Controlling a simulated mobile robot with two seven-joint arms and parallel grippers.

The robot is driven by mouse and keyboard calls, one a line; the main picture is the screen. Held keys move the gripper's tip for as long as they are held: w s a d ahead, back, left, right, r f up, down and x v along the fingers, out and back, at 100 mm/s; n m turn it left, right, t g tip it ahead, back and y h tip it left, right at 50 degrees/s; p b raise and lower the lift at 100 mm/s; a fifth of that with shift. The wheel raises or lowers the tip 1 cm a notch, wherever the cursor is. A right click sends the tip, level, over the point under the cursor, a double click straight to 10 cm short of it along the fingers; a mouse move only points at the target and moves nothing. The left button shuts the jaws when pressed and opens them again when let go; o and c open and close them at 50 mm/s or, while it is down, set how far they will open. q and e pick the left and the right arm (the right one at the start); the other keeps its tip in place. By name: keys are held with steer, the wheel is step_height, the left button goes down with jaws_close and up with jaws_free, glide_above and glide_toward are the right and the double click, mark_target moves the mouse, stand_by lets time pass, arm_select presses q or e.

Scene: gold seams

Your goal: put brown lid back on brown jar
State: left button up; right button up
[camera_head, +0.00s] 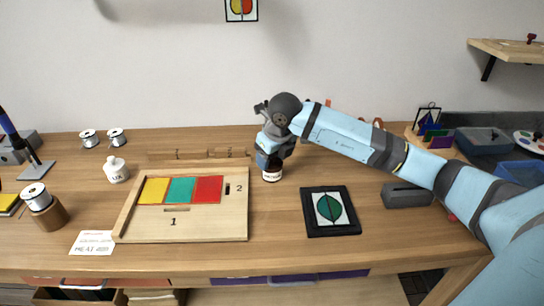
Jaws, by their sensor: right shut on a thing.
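The brown jar (272,174), dark with a white label, stands upright on the table just right of the wooden board. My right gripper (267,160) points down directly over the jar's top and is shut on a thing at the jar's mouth. That thing looks to be the brown lid, but the fingers hide it. I cannot tell whether the lid is seated on the jar or just above it. My left gripper is not in view.
A wooden tray (206,234) with yellow, teal and red panels lies left of the jar. A black-framed leaf picture (310,212) lies to the right. A white bottle (117,171) and spools (89,138) stand at left. A dark grey block (406,196) sits at right.

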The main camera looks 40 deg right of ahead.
steer(key=shift+f, duration=0.1)
steer(key=o, duration=1.2)
steer(key=shift+r+p, duration=2.1)
steer(key=shift+r, duration=1.45)
steer(key=shift+f, duration=0.1)
